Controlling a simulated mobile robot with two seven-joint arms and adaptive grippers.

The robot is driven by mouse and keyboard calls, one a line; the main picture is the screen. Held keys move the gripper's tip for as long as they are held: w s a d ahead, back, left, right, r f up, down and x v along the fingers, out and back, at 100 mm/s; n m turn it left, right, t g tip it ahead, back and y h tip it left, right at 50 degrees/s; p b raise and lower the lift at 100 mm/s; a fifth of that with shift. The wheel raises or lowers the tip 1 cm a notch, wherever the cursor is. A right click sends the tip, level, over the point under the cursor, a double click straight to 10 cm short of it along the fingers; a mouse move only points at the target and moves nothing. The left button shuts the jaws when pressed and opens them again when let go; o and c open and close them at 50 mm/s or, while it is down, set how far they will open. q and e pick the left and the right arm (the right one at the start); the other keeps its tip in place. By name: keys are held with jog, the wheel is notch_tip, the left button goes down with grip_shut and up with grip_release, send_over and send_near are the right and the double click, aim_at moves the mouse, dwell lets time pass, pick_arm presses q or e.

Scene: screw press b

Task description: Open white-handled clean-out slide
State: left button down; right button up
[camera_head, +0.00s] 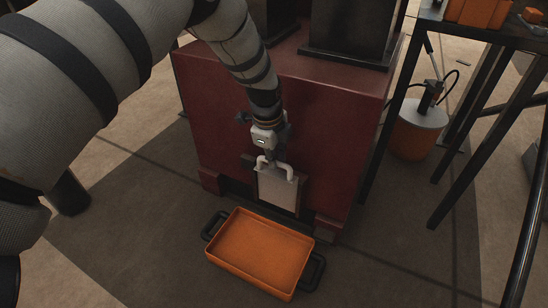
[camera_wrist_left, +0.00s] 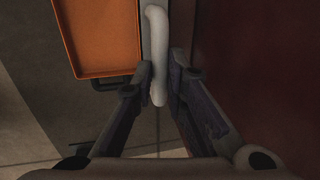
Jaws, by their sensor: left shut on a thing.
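The clean-out slide (camera_head: 277,190) is a pale grey plate low on the front of the dark red press body (camera_head: 225,125). A white bar handle (camera_head: 290,174) runs across its top edge. My left gripper (camera_head: 271,155) reaches down from above and is shut on this handle. In the left wrist view the white handle (camera_wrist_left: 155,50) lies between the two fingers of my left gripper (camera_wrist_left: 161,85). My right gripper is in neither view.
An orange tray (camera_head: 242,275) with black side handles sits on the floor just in front of the slide; it also shows in the left wrist view (camera_wrist_left: 110,74). A dark metal table frame (camera_head: 484,172) and an orange bucket (camera_head: 418,139) stand at the right.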

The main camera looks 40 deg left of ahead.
pick_arm(q)
jog(key=w+p+v, duration=0.1)
jog(key=p+v, duration=0.3)
jog(key=v, duration=0.4)
jog(key=shift+w+a+r, duration=0.25)
jog(key=shift+w, duration=0.15)
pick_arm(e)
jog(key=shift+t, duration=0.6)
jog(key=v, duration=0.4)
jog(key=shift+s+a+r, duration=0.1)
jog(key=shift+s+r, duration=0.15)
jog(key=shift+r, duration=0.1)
pick_arm(q)
jog(key=c, duration=1.6)
grip_release()
jog(key=shift+f, duration=0.1)
jog(key=v, duration=0.7)
jog(key=shift+r, duration=0.25)
jog(key=shift+s, duration=0.1)
